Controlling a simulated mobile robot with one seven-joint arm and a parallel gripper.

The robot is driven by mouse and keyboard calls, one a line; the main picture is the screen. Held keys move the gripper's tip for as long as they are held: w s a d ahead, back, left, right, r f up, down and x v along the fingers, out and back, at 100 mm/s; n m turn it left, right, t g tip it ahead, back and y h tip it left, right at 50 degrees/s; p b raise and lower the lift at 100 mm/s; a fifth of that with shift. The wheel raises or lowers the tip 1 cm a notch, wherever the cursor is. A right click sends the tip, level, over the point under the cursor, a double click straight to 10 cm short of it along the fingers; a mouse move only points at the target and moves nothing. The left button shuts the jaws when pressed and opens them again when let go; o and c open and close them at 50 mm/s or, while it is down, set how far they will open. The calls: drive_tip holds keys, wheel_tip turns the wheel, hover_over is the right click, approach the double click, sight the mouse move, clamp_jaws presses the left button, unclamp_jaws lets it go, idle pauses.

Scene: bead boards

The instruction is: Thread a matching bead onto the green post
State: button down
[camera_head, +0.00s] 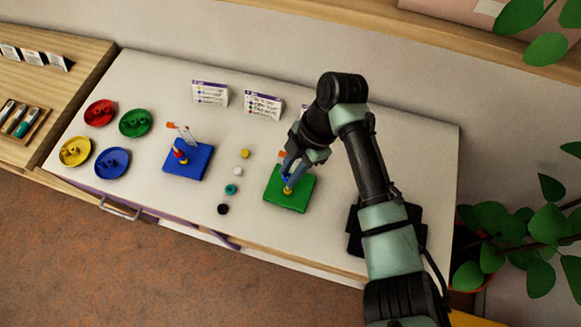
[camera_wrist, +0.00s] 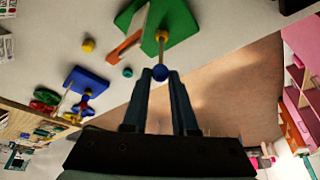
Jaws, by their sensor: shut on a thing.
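The green board (camera_head: 275,197) lies right of centre on the table, and it also shows at the top of the wrist view (camera_wrist: 182,22). Its thin post (camera_wrist: 162,52) has a yellow bead (camera_head: 288,191) low on it. My gripper (camera_head: 289,177) is over this board, pointing down. In the wrist view, my gripper (camera_wrist: 161,76) is shut on a blue bead (camera_wrist: 161,73), held between the fingertips at the free end of the post. I cannot tell whether the bead is around the post or just in line with it.
Loose yellow (camera_head: 245,153), white (camera_head: 238,171), teal (camera_head: 231,189) and black (camera_head: 223,209) beads lie left of the green board. A blue board (camera_head: 190,171) carries threaded beads. Red (camera_head: 100,113), green (camera_head: 135,123), yellow (camera_head: 75,151) and blue (camera_head: 112,163) dishes stand left. Cards (camera_head: 210,95) stand behind.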

drive_tip(key=shift+f+b, duration=0.35)
drive_tip(key=shift+f, duration=0.25)
drive_tip(key=c, duration=0.6)
unclamp_jaws()
drive_tip(key=b+v, duration=0.1)
drive_tip(key=v, duration=0.6)
drive_tip(key=shift+d+r+b, duration=0.1)
drive_tip(key=shift+r+b, duration=0.2)
drive_tip(key=shift+b, duration=0.05)
drive_tip(key=shift+f, duration=0.1)
